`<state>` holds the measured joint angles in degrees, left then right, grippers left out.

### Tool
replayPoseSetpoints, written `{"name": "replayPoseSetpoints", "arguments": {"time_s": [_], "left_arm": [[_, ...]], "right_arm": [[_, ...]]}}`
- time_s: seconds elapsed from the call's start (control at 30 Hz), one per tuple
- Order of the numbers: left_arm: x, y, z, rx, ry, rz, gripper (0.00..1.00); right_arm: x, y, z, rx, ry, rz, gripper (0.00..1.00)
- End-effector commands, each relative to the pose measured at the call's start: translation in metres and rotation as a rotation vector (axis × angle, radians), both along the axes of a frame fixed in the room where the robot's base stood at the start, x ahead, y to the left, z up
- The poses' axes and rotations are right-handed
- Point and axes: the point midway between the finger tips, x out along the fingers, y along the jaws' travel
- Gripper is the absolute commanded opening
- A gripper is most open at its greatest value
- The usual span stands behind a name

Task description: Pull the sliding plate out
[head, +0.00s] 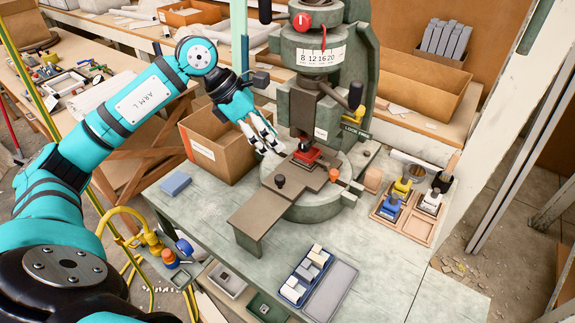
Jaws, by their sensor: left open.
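The fly press (322,95) stands on the bench with a round grey-green base. A flat brown sliding plate (308,178) lies on the base under the ram, with a small black knob (280,181) standing on its near left part. A red piece (306,153) sits at the plate's far end, below the ram. A long brown rail (262,215) runs from the plate toward the front left. My left gripper (268,146) is open, to the left of the ram, above and behind the knob. It appears empty and apart from the plate. My right gripper is out of view.
A cardboard box (215,155) stands left of the press, close to my left gripper. A blue tray of pale blocks (293,290) lies in front. A wooden tray (385,212) with coloured pieces is at right. An orange knob (334,174) stands beside the plate.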

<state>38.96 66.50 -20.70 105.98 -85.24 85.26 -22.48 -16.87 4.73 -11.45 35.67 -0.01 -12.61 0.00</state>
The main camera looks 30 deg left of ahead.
Motion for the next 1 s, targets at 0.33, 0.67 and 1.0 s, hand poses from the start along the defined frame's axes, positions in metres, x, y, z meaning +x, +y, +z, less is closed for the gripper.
{"name": "replayPoseSetpoints", "arguments": {"time_s": [0.33,0.67,1.0], "left_arm": [[-0.011,0.054,-0.003,0.199,0.067,0.035,0.49],[0.005,0.033,-0.064,0.193,0.069,0.035,0.49],[0.022,0.012,-0.128,0.192,0.066,0.035,0.49]], "right_arm": [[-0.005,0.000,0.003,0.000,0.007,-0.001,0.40],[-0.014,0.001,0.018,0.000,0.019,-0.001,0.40],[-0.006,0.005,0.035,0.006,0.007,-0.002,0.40]]}}
